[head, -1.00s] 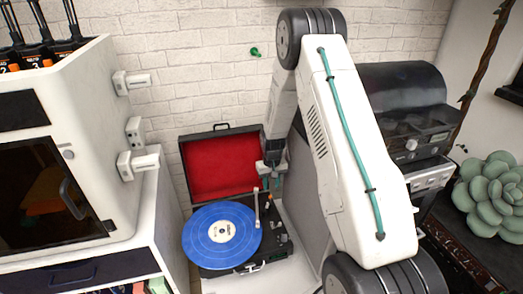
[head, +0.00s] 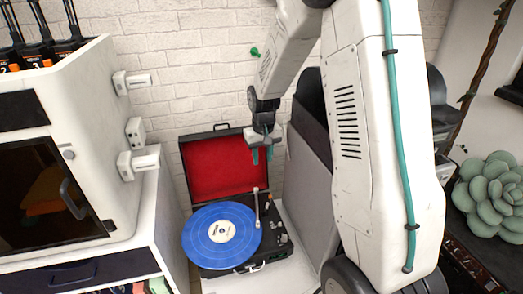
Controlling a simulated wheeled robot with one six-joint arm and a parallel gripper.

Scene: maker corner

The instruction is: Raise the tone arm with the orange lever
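The record player (head: 240,268) stands open like a suitcase, with its red-lined lid (head: 205,165) raised at the back. A blue record (head: 200,240) lies on its platter. The pale tone arm (head: 257,207) runs along the right side of the record; I cannot tell whether its tip touches the record. A small orange spot, perhaps the orange lever (head: 269,197), shows right of the tone arm's rear end. My gripper (head: 262,157) hangs above the back right of the player, in front of the lid's right part, fingers pointing down.
A white cabinet with a dark-windowed machine (head: 120,60) stands close on the left. A grey panel (head: 306,190) rises right of the player. A green succulent (head: 490,195) is at the far right. The brick wall is behind.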

